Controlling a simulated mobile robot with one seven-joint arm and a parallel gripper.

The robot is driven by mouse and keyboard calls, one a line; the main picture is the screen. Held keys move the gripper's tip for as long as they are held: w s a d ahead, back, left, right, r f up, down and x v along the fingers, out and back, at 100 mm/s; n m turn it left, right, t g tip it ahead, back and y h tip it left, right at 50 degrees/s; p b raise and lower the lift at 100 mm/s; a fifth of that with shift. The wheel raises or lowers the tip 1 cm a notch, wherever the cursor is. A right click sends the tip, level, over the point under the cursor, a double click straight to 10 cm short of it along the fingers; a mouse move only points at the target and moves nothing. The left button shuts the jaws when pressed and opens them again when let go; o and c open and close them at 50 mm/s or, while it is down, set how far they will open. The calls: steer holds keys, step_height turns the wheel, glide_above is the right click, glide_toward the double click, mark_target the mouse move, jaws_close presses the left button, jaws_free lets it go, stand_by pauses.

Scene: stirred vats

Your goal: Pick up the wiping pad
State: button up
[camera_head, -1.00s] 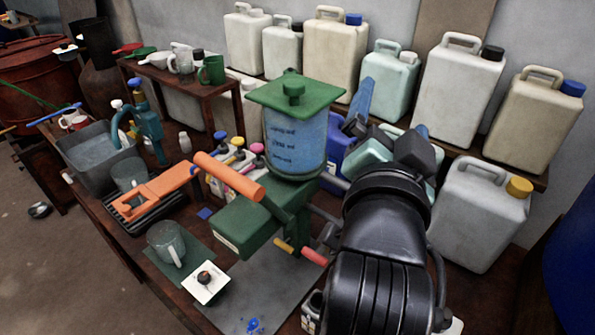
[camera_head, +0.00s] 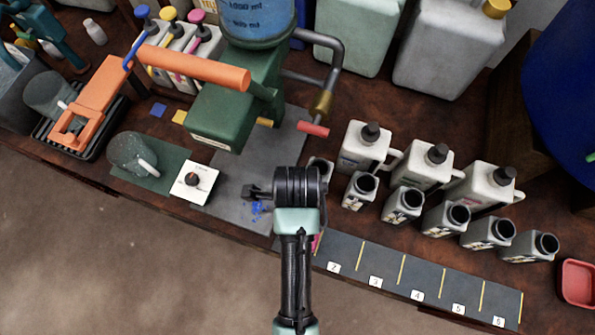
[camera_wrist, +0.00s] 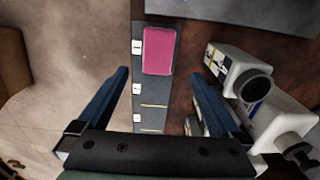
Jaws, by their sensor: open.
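The wiping pad, a pink rounded rectangle (camera_wrist: 159,50), lies flat on a dark numbered strip (camera_wrist: 140,88) in the wrist view. In the head view my arm hides nearly all of it; only a thin pink sliver (camera_head: 318,242) shows beside the arm. My gripper (camera_wrist: 160,75) is open and empty, with its blue fingers spread to either side of the pad's line. The pad appears beyond the fingertips, between them in the picture and not touched.
Several small open grey bottles (camera_head: 403,204) and capped white jugs (camera_head: 425,165) stand close to the right of my arm. A red tray (camera_head: 579,282) sits far right.

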steer(key=f, duration=0.7)
steer(key=shift+s+f, duration=0.2)
steer(key=shift+s, duration=0.1)
steer(key=shift+d+f, duration=0.2)
steer(key=shift+f, duration=1.15)
steer(key=shift+d+f, duration=0.15)
steer(key=shift+f, duration=1.15)
